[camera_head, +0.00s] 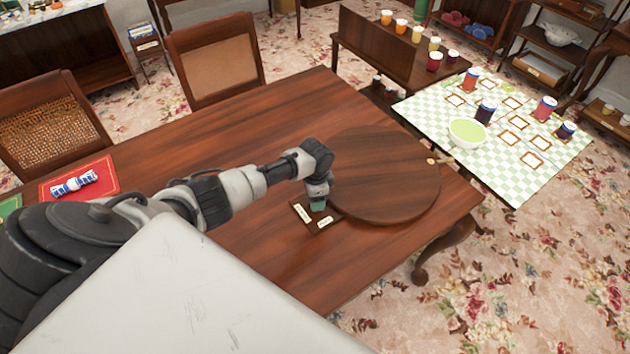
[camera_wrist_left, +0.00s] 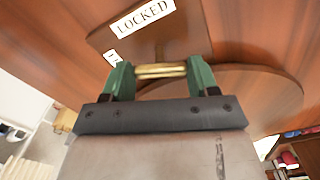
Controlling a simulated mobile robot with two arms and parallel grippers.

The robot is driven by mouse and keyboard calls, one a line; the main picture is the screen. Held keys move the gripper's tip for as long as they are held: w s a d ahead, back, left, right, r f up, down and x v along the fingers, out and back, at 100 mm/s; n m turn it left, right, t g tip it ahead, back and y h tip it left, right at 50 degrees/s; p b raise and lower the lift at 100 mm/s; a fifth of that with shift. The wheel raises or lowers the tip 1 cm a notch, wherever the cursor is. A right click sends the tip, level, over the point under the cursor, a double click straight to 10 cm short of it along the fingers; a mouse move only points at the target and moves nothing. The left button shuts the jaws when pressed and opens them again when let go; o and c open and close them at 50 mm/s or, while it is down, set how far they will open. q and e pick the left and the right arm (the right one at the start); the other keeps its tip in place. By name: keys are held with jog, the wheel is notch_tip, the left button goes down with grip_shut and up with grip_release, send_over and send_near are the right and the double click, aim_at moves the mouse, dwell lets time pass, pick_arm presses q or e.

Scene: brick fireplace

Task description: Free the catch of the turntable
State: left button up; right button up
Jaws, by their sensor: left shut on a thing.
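The turntable (camera_head: 385,172) is a round dark wooden disc lying on the wooden table. Its catch plate (camera_head: 300,213) is a small dark board with two pale labels beside the disc's near left edge. In the left wrist view, one label (camera_wrist_left: 143,18) on the board reads LOCKED; the other (camera_wrist_left: 112,58) is mostly hidden by a finger. My left gripper (camera_head: 318,205) is over the plate. Its green fingers are shut on the brass catch handle (camera_wrist_left: 160,71). The turntable (camera_wrist_left: 275,90) curves behind the fingers. My right gripper is not in view.
The table (camera_head: 260,140) is clear around the disc. A pale knob (camera_head: 440,160) sits at the disc's right edge. A red mat (camera_head: 105,175) with a blue-and-white roll lies at left. A checked cloth (camera_head: 545,180) with jars and a green bowl (camera_head: 467,132) is beyond.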

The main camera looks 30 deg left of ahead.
pick_arm(q)
jog(key=shift+r+n+p, duration=0.1)
jog(key=shift+n+p, duration=0.8)
jog(key=shift+n, duration=1.2)
jog(key=o, duration=0.9)
jog(key=shift+r, duration=0.4)
notch_tip(320, 180, up, 10)
